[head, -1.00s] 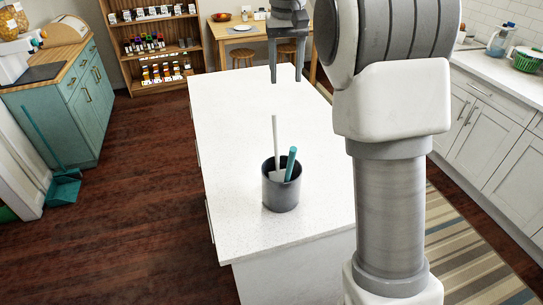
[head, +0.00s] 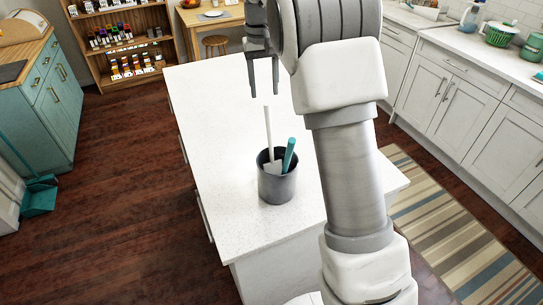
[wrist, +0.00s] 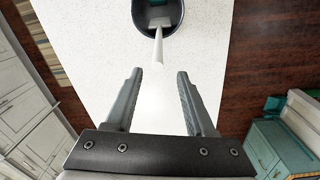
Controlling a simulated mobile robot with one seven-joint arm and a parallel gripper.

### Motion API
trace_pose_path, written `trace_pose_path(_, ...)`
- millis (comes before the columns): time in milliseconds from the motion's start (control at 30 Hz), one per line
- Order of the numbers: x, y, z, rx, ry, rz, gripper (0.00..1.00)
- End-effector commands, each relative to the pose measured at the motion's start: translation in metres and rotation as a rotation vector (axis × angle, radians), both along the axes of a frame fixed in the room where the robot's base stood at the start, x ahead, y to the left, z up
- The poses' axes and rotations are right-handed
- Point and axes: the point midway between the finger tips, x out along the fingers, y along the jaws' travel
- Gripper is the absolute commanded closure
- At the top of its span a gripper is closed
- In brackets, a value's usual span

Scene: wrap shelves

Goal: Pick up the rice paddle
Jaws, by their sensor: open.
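A dark grey holder (head: 277,187) stands upright on the white counter. A white utensil (head: 268,135), likely the rice paddle, stands in it with its long thin handle up; its lower end is partly hidden by the rim. A shorter teal handle (head: 290,152) leans beside it. My gripper (head: 263,90) is open and empty, pointing down above and behind the holder in the head view. In the wrist view, the white handle (wrist: 158,50) runs from the holder (wrist: 139,18) toward the gap between my fingertips (wrist: 159,74), with no contact visible.
The white counter (head: 215,120) is otherwise clear around the holder. A shelf of small jars (head: 120,40) and a wooden table (head: 215,16) stand at the back. White cabinets (head: 450,90) line the right, with a striped rug (head: 440,220) on the floor.

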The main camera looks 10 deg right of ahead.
Motion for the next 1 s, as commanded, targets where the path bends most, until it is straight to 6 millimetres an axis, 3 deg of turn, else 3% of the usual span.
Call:
trace_pose_path(100, -0.001, -0.001, -0.022, 0.0, 0.003, 0.0, 0.45)
trace_pose_path(367, -0.001, -0.002, -0.042, 0.0, 0.001, 0.001, 0.45)
trace_pose_path(700, -0.005, -0.007, -0.086, -0.001, 0.003, 0.001, 0.45)
trace_pose_path(1000, -0.004, -0.008, -0.09, 0.0, -0.001, 0.001, 0.47)
